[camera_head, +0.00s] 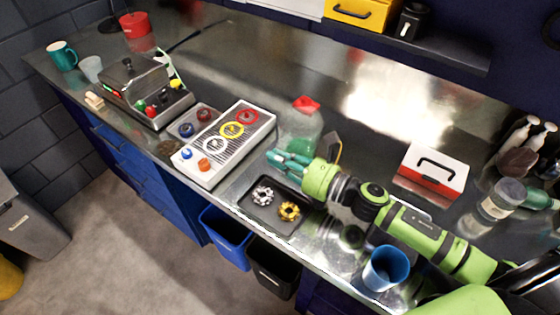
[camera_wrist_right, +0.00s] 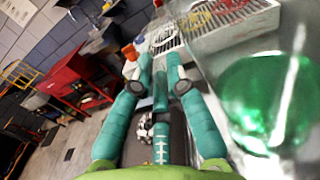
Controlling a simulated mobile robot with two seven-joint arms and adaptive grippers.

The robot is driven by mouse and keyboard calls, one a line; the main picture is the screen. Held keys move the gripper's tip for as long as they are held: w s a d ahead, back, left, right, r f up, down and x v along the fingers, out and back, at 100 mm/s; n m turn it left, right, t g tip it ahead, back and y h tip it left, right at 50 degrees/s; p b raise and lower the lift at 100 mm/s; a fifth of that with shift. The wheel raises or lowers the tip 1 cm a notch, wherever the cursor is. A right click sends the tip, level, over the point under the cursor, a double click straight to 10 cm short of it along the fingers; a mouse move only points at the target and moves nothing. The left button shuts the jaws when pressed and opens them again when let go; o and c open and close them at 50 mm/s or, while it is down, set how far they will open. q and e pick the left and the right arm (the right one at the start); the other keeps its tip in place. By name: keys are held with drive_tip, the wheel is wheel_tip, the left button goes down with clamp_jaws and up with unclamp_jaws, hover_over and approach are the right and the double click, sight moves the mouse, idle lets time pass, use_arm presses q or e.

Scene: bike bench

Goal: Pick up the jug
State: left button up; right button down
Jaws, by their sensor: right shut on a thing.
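My right gripper (camera_head: 288,160) has teal fingers and is at the jug's near side, low down. In the right wrist view the jug (camera_wrist_right: 268,98) fills the right side, close beside the right gripper's fingers (camera_wrist_right: 155,75). My left gripper is not in view.
A black tray (camera_head: 248,211) with a silver and a yellow gear lies in front of the gripper. A white tray (camera_head: 207,174) with coloured rings is at left. A red and white box (camera_head: 432,172) and blue cup (camera_head: 386,268) stand at right. The bench behind the jug is clear.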

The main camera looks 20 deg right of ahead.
wheel_tip(320, 180, up, 2)
drive_tip(key=shift+r, duration=0.1)
drive_tip(key=s+d+r+b, duration=0.3)
drive_tip(key=s+d+r, duration=0.2)
drive_tip(key=d, duration=0.5)
drive_tip(key=shift+s+r+b, duration=0.3)
drive_tip(key=shift+r, duration=0.75)
